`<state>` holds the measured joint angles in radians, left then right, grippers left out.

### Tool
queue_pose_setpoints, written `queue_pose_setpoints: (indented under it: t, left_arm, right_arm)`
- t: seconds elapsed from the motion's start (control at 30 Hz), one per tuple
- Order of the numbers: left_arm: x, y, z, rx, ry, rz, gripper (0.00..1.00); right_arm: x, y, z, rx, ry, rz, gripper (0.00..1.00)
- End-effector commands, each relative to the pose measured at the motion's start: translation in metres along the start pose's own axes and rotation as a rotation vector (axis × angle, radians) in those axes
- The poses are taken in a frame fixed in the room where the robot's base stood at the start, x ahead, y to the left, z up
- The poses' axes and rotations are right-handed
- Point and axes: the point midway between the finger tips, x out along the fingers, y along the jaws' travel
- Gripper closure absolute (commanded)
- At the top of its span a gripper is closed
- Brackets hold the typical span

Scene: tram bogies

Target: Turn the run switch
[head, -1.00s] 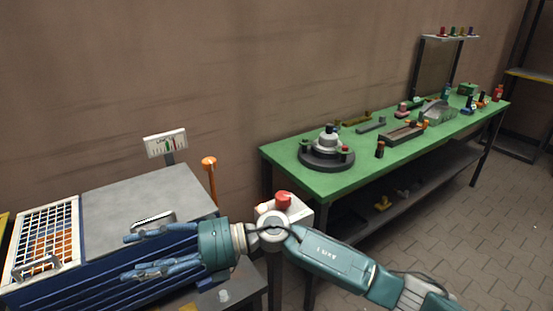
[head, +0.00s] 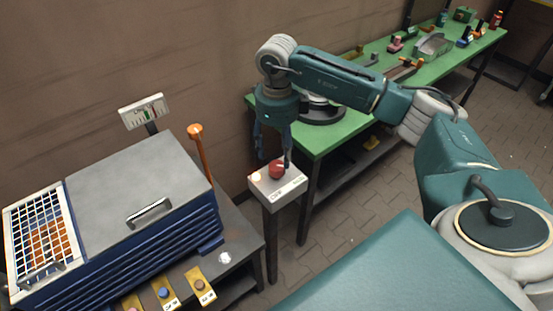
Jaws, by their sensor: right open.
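The run switch (head: 277,170) is a red knob on top of a small white box on a dark post, between the grey-and-blue cabinet and the green table. My right gripper (head: 272,158) points down at the knob from above, with its fingers spread around or just above it. It is open. Whether a finger touches the knob cannot be told. Lettering shows on the box's front face but is too small to read for certain. My left gripper is not in view.
The grey-topped blue cabinet (head: 155,175) with a handle and an orange lever (head: 201,150) stands left of the switch. Yellow plates with buttons (head: 200,285) lie in front of it. The green table (head: 330,135) is behind on the right. A brown wall is close behind.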

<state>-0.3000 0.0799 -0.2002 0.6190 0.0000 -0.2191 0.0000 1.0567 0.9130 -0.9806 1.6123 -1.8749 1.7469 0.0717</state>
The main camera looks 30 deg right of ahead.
Motion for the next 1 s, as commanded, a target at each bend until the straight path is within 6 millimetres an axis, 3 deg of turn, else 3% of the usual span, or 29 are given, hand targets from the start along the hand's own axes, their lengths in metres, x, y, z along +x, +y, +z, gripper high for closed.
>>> queue_pose_setpoints:
  t: [0.3, 0.7, 0.93, 1.0]
  left_arm:
    - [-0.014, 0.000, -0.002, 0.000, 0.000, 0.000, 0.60]
    - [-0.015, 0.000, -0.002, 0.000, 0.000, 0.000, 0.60]
    - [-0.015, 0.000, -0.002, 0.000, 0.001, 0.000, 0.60]
    - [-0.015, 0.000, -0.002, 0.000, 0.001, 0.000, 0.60]
  right_arm:
    - [0.049, 0.001, 0.000, -0.002, 0.000, 0.003, 0.45]
    - [0.058, 0.001, 0.001, -0.002, -0.002, 0.001, 0.45]
    - [0.058, 0.001, 0.001, -0.002, -0.002, 0.001, 0.89]
    - [0.058, 0.001, 0.001, -0.002, -0.002, 0.001, 0.90]
